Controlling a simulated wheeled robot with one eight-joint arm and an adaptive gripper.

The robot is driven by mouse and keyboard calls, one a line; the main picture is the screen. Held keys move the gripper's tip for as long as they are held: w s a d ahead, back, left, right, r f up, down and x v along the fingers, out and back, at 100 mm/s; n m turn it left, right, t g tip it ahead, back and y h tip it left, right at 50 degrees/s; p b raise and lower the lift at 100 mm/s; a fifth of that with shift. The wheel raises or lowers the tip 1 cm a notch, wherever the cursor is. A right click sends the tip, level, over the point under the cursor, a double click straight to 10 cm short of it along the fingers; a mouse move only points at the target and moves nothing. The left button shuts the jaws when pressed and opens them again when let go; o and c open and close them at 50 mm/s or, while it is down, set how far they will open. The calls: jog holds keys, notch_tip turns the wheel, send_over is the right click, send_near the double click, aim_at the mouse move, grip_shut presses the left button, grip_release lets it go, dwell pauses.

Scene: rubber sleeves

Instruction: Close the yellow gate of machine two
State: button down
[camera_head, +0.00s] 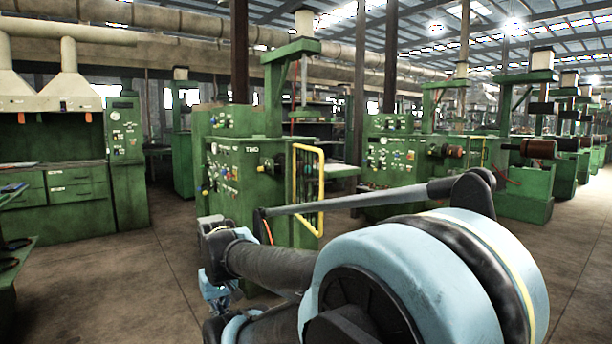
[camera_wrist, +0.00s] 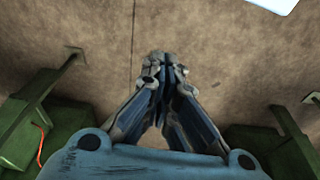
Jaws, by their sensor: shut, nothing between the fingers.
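Machine two (camera_head: 235,170) is a green machine with "TWO" on its panel, left of centre in the head view. Its yellow gate (camera_head: 294,188) is an upright barred frame at the machine's right side, seen at a slant. It looks swung out from the machine, but I cannot tell the exact angle. My gripper (camera_head: 216,288) hangs low in front of machine two, left of the gate and apart from it; my arm partly hides it. In the wrist view my gripper (camera_wrist: 162,62) has its fingers together over bare floor, with nothing between them. The gate is not identifiable there.
A green bench with drawers (camera_head: 75,187) and a green cabinet (camera_head: 127,160) stand at the left. Another green machine (camera_head: 395,150) stands to the right. Green parts (camera_wrist: 45,120) flank my gripper in the wrist view. The concrete floor (camera_head: 110,275) at front left is clear.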

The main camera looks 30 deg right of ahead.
jog(key=w+d+r+m+g+h, duration=0.1)
jog(key=w+d+r+m, duration=0.4)
jog(key=w+d+r, duration=0.45)
jog(key=w+d+r+m+h, duration=0.1)
jog(key=w+d+r+m, duration=0.4)
jog(key=r, duration=0.8)
jog(key=w+d+r+m+g+h, duration=0.1)
jog(key=w+d+r+m+h, duration=0.1)
jog(key=w+d+r+m, duration=0.65)
jog(key=d+r+m+g, duration=0.1)
jog(key=d+r+m, duration=0.1)
jog(key=d+r, duration=0.85)
jog(key=s+d+f, duration=0.1)
jog(key=d+f, duration=0.6)
jog(key=f, duration=0.3)
jog(key=shift+d, duration=0.4)
